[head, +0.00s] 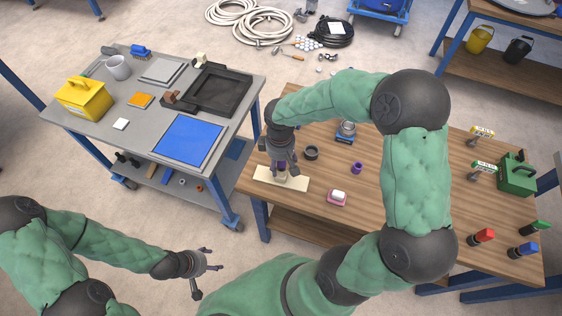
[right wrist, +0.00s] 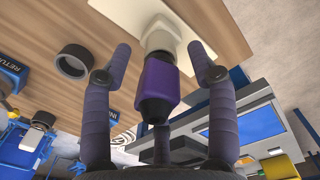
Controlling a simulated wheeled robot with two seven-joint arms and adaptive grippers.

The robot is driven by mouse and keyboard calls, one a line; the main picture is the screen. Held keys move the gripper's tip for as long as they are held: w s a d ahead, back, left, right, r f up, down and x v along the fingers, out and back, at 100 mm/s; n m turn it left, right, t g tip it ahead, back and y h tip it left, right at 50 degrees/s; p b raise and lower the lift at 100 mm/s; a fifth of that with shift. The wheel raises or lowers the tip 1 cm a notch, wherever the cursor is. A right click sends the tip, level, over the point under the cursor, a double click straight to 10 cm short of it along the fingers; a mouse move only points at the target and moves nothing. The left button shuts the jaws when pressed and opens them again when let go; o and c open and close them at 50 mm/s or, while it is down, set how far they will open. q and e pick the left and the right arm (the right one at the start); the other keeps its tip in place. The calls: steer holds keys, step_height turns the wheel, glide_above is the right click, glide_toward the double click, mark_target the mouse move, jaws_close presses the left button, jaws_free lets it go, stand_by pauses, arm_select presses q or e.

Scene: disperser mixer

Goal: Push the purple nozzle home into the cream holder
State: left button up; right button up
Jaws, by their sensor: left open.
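The purple nozzle (right wrist: 157,88) stands at the pale collar of the cream holder (right wrist: 142,14) in the right wrist view. How deep it sits I cannot tell. In the head view the holder's cream plate (head: 299,184) lies on the wooden table, with the nozzle (head: 282,177) mostly hidden under my right gripper (head: 281,168). My right gripper (right wrist: 162,62) is open, pointing down, its fingers spread around the nozzle with visible gaps on both sides. My left gripper (head: 207,269) is open and empty, low in front of the grey table.
Near the holder on the wooden table are a dark ring (head: 311,153), a small purple cup (head: 357,168), a pink dish (head: 337,198) with a white block and a small scale (head: 346,132). The grey table (head: 118,130) at left holds trays and a yellow box (head: 84,100).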

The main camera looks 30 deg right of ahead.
step_height(320, 180, up, 12)
steer(key=shift+w, duration=0.1)
stand_by(0.7)
